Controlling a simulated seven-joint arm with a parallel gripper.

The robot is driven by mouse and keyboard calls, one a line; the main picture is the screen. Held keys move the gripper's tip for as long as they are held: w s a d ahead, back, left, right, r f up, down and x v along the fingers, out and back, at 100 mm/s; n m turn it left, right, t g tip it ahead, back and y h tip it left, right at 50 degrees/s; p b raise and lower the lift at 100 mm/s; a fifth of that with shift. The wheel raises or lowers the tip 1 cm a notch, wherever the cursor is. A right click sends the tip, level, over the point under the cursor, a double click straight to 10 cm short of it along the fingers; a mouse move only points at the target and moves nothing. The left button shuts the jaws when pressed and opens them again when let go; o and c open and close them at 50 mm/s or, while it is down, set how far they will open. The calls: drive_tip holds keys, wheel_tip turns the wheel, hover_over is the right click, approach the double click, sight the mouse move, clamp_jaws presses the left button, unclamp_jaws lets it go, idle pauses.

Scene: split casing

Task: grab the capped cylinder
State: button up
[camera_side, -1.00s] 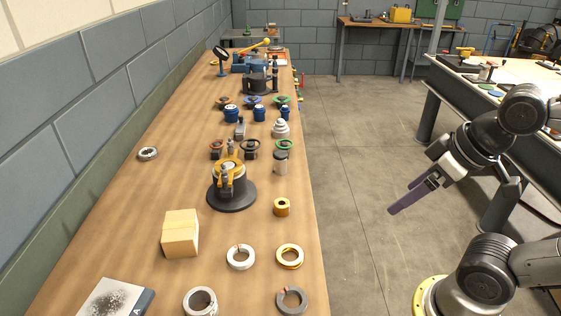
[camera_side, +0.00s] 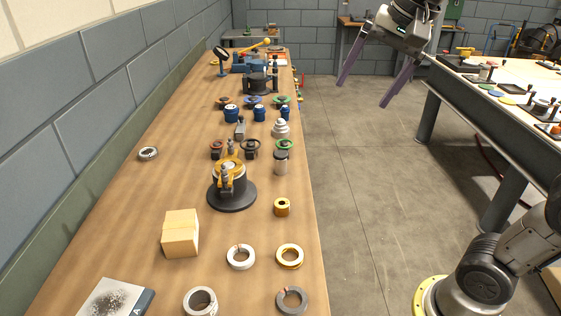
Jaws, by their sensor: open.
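The capped cylinder (camera_side: 281,164), grey with a dark cap, stands upright near the right edge of the wooden bench, in front of a green ring-shaped part. My gripper (camera_side: 364,95) is high at the top of the picture, to the right of the bench. Its two long purple fingers are spread apart and point down, with nothing between them. It is well apart from the cylinder.
A black-based fixture with a yellow clamp (camera_side: 231,187) stands left of the cylinder. A yellow ring part (camera_side: 281,207) lies in front of it, and a white stepped part (camera_side: 280,129) stands behind. A cardboard box (camera_side: 180,233) and several rings sit nearer.

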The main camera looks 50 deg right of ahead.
drive_tip(key=w+d+r+m+g, duration=0.15)
drive_tip(key=w+m, duration=0.25)
drive_tip(key=w, duration=0.6)
drive_tip(key=m+g, duration=0.2)
drive_tip(key=m, duration=0.2)
hover_over(280, 153)
wheel_tip(280, 153, down, 16)
drive_tip(key=shift+m+g, duration=0.3)
drive_tip(key=shift+g, duration=0.35)
wheel_tip(280, 153, down, 13)
drive_tip(key=shift+w+d+f, duration=0.1)
drive_tip(key=shift+f, duration=3.15)
clamp_jaws()
